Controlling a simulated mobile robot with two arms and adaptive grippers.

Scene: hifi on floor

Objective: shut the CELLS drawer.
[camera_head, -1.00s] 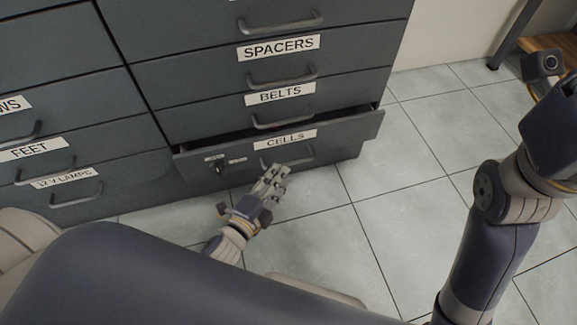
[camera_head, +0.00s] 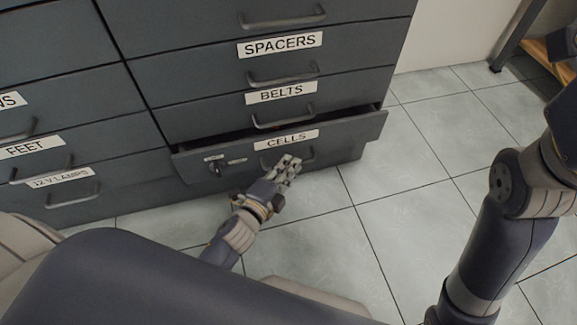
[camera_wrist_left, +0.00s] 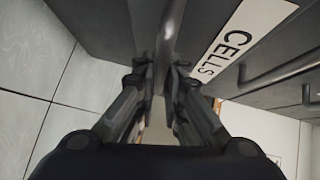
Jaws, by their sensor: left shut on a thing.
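The CELLS drawer (camera_head: 345,137) is the grey bottom drawer of the right column. It stands open a little, with a dark gap above its front. Its white label reads CELLS (camera_head: 286,139). My left gripper (camera_head: 288,162) is at the drawer's handle, low in front of the drawer. In the left wrist view the grey bar handle (camera_wrist_left: 172,35) runs between the fingers of the left gripper (camera_wrist_left: 160,72), which is shut on it. The CELLS label (camera_wrist_left: 233,42) shows beside it. Part of the handle is hidden by the fingers. My right gripper is not in view.
A small knob or lock (camera_head: 216,168) with two tiny labels is at the left of the drawer front. Above are the BELTS drawer (camera_head: 350,100) and SPACERS drawer (camera_head: 360,50), both shut. Tiled floor (camera_head: 420,200) is clear at right. My right arm is at the right.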

